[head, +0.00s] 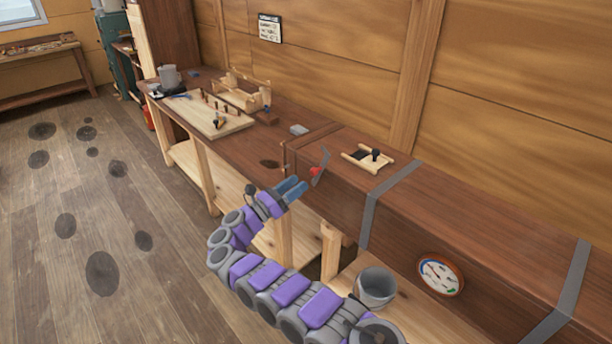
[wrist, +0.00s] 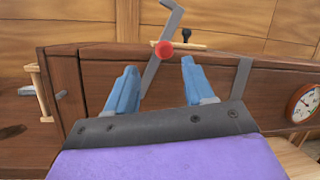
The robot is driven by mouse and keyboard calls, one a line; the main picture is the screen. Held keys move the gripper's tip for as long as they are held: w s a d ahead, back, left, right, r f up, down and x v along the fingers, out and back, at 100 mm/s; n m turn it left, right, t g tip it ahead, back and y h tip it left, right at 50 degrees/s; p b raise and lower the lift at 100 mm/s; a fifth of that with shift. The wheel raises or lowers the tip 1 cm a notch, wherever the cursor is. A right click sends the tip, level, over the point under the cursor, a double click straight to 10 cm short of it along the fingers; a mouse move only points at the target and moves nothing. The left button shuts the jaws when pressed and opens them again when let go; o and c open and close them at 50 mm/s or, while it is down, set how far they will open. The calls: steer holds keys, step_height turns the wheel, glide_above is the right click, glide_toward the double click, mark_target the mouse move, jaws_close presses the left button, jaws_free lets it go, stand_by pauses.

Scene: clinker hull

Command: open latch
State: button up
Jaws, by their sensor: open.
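My gripper (head: 293,188) has blue fingers and is open just left of and below the knob in the head view. In the wrist view the lever shows between the spread fingers of my gripper (wrist: 157,82), beyond the tips. I cannot tell whether they touch it.
A workbench (head: 290,120) holds a pegged board (head: 218,117) and a grey mug (head: 170,77) at the left. A small wooden frame with a dark knob (head: 367,158) sits on the box. A grey bucket (head: 376,287) stands below, near a round gauge (head: 440,274). The left floor is open.

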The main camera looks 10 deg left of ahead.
steer(key=v, duration=1)
steer(key=shift+p, duration=0.4)
steer(key=shift+w+a, duration=0.1)
steer(key=shift+w, duration=0.05)
